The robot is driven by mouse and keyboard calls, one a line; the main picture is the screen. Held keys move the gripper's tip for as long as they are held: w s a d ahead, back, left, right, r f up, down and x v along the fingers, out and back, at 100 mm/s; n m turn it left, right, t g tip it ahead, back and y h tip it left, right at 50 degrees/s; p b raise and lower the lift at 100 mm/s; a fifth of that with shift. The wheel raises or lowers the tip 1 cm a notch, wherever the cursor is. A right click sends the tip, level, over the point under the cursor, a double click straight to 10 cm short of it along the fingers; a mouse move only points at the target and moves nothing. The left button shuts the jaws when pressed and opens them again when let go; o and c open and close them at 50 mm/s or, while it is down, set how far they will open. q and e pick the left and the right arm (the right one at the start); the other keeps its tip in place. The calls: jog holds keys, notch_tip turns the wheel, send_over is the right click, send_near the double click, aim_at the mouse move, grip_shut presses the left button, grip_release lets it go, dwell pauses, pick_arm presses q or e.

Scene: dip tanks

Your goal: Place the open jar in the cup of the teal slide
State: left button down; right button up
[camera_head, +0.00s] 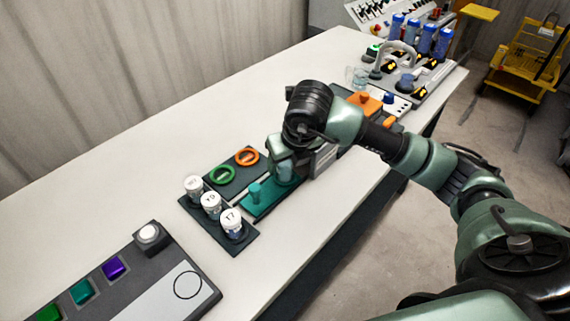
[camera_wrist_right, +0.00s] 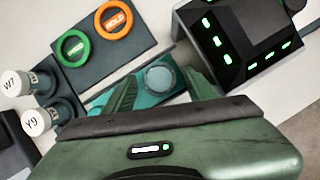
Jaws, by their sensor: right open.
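The teal slide (camera_head: 262,206) lies on the white table, with a teal knob (camera_head: 255,191) standing at its near end. In the wrist view part of the slide (camera_wrist_right: 150,98) shows under my right gripper (camera_wrist_right: 160,76). A round, glassy, blue-grey top (camera_wrist_right: 158,77) shows between the two spread fingers. It looks like the open jar, standing at the slide's far end. I cannot tell how deep it sits in the cup. In the head view my right gripper (camera_head: 285,172) is low over the slide, and the wrist partly covers that spot. My left gripper is not in view.
Several white-capped jars (camera_head: 211,203) stand in a dark rack left of the slide. A dark plate with a green ring (camera_head: 222,174) and an orange ring (camera_head: 247,157) lies beyond. A black box with green lights (camera_wrist_right: 240,40) is close on the right. A button panel (camera_head: 130,280) lies nearer.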

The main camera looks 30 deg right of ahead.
jog(key=v, duration=1)
jog(key=shift+b, duration=0.3)
dwell(1.4)
